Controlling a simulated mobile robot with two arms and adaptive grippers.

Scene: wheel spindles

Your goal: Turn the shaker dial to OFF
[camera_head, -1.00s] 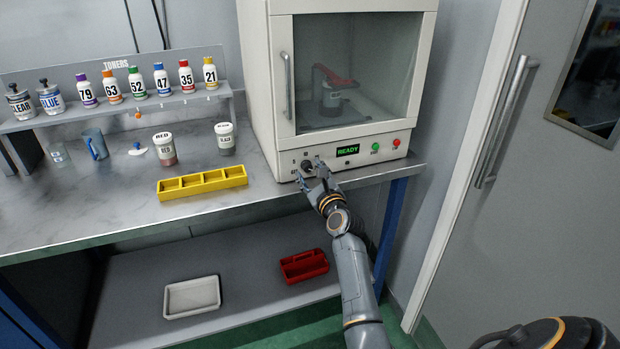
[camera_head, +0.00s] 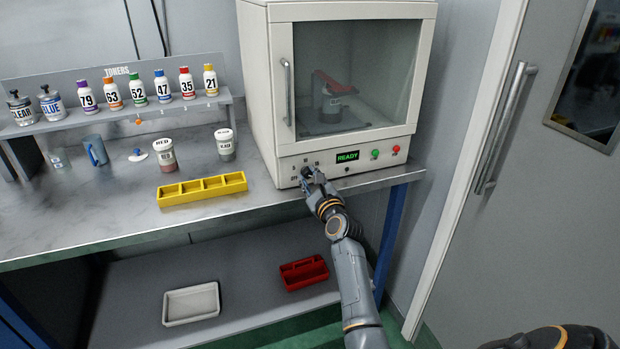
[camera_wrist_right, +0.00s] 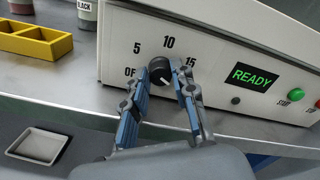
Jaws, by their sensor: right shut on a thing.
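The white shaker cabinet (camera_head: 275,120) stands on the bench with its glass door shut. Its black dial (camera_wrist_right: 160,72) is on the lower front panel, with marks 5, 10 and 15 around it and a partly hidden "OF" mark at its left. A light pointer line on the dial faces toward the lower right. My right gripper (camera_head: 308,175) is at the dial; in the wrist view its two fingers (camera_wrist_right: 160,90) are closed on the dial's sides. A green READY display (camera_wrist_right: 252,77) is lit to the right. My left gripper is not in view.
Green (camera_head: 375,154) and red (camera_head: 396,149) buttons sit right of the display. A yellow tray (camera_head: 202,189) lies on the bench left of the cabinet, near two labelled cups. A red tray (camera_head: 304,272) and a white tray (camera_head: 191,303) are on the lower shelf.

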